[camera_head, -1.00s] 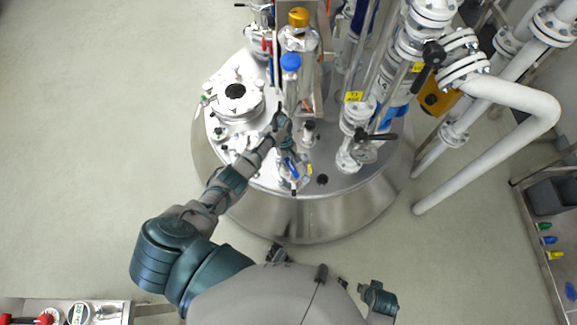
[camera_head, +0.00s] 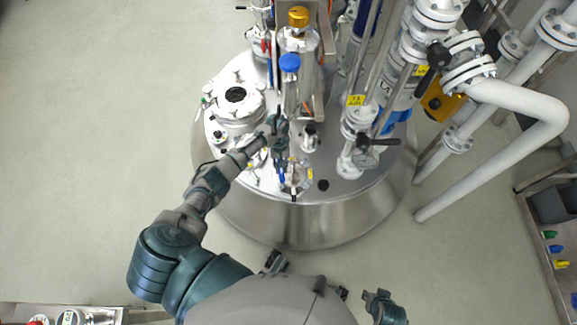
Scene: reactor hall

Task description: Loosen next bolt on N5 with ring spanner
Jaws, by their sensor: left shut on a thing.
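My left gripper (camera_head: 279,139) is over the steel vessel lid, beside the small nozzle (camera_head: 298,177) near the lid's front edge. It is shut on a thin thing, probably the ring spanner, mostly hidden by the fingers. A blue piece shows just below the fingers, close to the nozzle; I cannot tell whether it belongs to the spanner. The nozzle's bolts and the N5 label are too small to make out. Dark parts of my own body show at the lower edge, but I cannot make out the right gripper's jaws.
A round flanged manhole (camera_head: 237,98) stands left of the gripper. A blue-capped column (camera_head: 290,82) rises just behind it. A short fitting (camera_head: 310,137) and white flanged pipes (camera_head: 520,100) stand to the right. The floor at left is clear.

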